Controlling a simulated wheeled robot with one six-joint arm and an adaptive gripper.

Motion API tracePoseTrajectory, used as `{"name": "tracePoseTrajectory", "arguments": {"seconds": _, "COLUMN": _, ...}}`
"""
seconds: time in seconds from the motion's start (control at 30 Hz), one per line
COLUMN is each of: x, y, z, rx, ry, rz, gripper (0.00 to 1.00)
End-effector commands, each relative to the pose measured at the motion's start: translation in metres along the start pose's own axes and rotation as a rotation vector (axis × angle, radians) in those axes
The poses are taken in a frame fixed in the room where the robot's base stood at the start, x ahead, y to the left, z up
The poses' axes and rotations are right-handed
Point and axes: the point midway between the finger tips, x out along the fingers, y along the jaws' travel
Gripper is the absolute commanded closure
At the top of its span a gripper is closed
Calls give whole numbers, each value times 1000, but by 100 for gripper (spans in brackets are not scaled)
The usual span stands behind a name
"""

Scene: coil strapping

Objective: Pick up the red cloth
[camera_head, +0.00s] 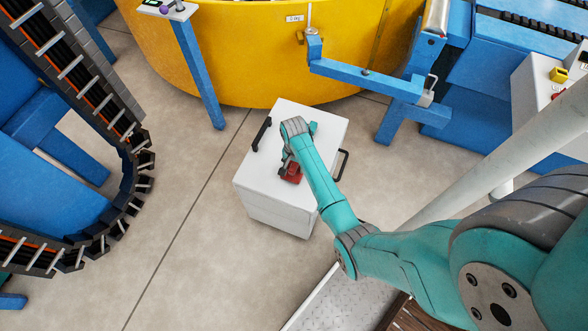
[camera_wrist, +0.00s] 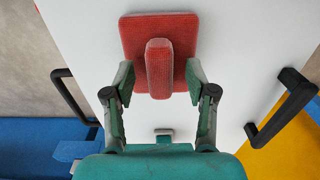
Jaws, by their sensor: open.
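The red cloth (camera_wrist: 130,40) lies on the top of a white cabinet (camera_head: 263,177). In the wrist view it is a flat square with a raised ridge down its middle. In the head view the cloth (camera_head: 291,174) is partly hidden by my arm and gripper. My gripper (camera_wrist: 159,85) is open, its two green fingers on either side of the ridge with gaps between. I cannot tell the exact height of the fingertips above the cabinet top.
The cabinet has black handles (camera_head: 262,134) on two sides. A yellow round structure (camera_head: 240,50) and a blue bar (camera_head: 365,78) stand behind it. A cable chain (camera_head: 135,165) curves at the left. Bare floor (camera_head: 175,230) lies left of the cabinet.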

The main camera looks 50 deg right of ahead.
Motion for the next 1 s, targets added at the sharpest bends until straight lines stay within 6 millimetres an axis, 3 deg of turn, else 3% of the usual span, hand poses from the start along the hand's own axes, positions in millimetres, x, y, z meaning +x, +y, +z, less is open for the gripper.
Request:
{"name": "tracePoseTrajectory", "arguments": {"seconds": 0.3, "x": 6, "y": 0, "z": 0, "rx": 0, "ry": 1, "rz": -1, "gripper": 44}}
{"name": "tracePoseTrajectory", "arguments": {"seconds": 0.37, "x": 6, "y": 0, "z": 0, "rx": 0, "ry": 1, "rz": -1, "gripper": 56}}
{"name": "tracePoseTrajectory", "arguments": {"seconds": 0.53, "x": 6, "y": 0, "z": 0, "rx": 0, "ry": 1, "rz": -1, "gripper": 99}}
{"name": "tracePoseTrajectory", "arguments": {"seconds": 0.87, "x": 5, "y": 0, "z": 0, "rx": 0, "ry": 1, "rz": -1, "gripper": 100}}
{"name": "tracePoseTrajectory", "arguments": {"seconds": 1.0, "x": -8, "y": -1, "z": -1, "rx": 0, "ry": 2, "rz": -2, "gripper": 100}}
